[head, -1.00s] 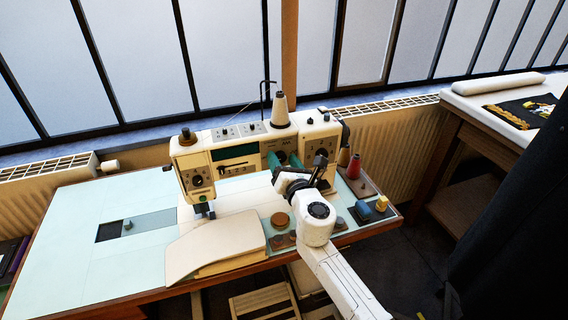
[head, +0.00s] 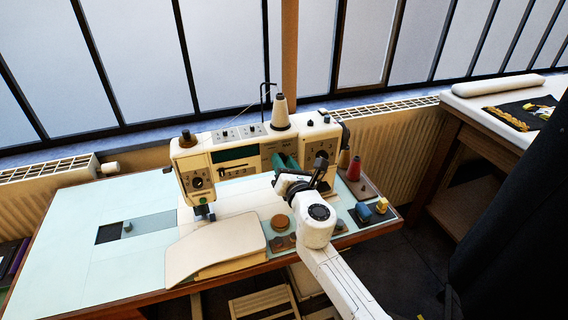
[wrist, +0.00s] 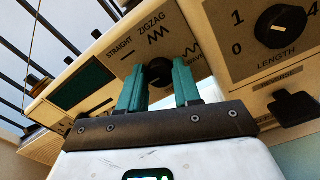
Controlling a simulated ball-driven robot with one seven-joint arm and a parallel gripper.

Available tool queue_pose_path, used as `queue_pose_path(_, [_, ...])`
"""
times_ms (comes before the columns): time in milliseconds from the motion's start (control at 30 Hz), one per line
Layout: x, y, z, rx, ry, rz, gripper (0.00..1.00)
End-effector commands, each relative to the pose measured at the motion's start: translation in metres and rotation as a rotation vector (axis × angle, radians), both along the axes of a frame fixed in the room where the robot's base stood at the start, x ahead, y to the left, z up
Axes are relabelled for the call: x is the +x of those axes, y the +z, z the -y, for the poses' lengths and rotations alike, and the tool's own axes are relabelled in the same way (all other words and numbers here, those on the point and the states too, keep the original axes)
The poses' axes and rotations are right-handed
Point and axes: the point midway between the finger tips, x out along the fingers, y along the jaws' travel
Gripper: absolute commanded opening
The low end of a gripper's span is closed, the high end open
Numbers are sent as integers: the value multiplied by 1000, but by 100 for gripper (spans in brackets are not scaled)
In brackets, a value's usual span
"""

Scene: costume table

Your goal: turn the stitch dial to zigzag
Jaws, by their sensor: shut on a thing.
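The stitch dial (wrist: 158,72) is a dark round knob on the front of the cream sewing machine (head: 223,150). In the wrist view the labels STRAIGHT, ZIGZAG and WAVE are printed around it, with ZIGZAG above it. My gripper (wrist: 160,82) has its two teal fingers on either side of the dial and is shut on it. The dial's pointer cannot be made out, so its setting is unclear. In the head view my gripper (head: 286,163) is at the machine's front, and the fingers and wrist hide the dial.
To the right of the stitch dial is the length dial (wrist: 280,27), with a dark lever (wrist: 294,106) below it. Thread cones, including a red one (head: 354,169), stand at the table's right. The pale table (head: 75,235) is mostly clear at left.

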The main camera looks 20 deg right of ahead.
Motion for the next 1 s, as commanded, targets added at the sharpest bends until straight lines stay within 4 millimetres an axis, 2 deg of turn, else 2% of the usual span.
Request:
queue_pose_path(367, [0, -1, 0, 197, 1, 0, 2])
queue_pose_path(1000, [0, -4, 2, 801, 1, 0, 2])
